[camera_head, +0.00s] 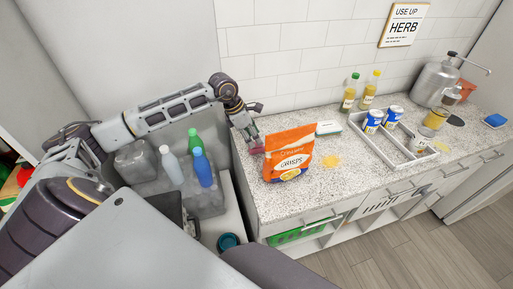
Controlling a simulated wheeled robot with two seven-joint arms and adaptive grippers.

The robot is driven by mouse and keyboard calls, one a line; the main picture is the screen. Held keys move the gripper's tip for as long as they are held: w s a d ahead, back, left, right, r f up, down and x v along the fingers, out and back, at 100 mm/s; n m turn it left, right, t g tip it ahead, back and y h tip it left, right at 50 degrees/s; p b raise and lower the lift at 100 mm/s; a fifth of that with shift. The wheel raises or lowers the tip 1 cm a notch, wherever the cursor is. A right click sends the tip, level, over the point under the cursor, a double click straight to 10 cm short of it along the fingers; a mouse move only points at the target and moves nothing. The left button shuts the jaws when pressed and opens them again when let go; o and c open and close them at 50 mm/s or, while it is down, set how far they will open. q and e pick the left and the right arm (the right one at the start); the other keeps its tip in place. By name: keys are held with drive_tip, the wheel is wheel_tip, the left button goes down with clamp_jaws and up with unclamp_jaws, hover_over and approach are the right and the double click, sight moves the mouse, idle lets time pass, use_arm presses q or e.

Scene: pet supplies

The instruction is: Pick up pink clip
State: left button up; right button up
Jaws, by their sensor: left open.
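A small pink thing, likely the pink clip (257,150), shows at the left edge of the orange crisps bag (289,155) on the speckled counter. My left gripper (255,135) reaches in from the left, just above the pink thing. Its fingers are open and very close to it. I cannot tell whether they touch it, and the fingers partly hide it. My right gripper is not in view.
A white divided tray (395,150) with cans stands to the right. A small white-and-green box (329,128) and yellow crumbs (331,161) lie behind and beside the bag. Two bottles (350,92) stand by the wall. Several bottles (202,168) stand left of the counter.

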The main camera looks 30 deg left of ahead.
sight(255, 142)
use_arm(q)
drive_tip(key=shift+f, duration=0.1)
drive_tip(key=shift+s+p+x, duration=0.2)
drive_tip(key=shift+p+x, duration=0.35)
drive_tip(key=shift+x, duration=1.05)
drive_tip(key=shift+w+d+f, duration=0.1)
drive_tip(key=shift+w+f, duration=0.1)
drive_tip(key=shift+f, duration=0.75)
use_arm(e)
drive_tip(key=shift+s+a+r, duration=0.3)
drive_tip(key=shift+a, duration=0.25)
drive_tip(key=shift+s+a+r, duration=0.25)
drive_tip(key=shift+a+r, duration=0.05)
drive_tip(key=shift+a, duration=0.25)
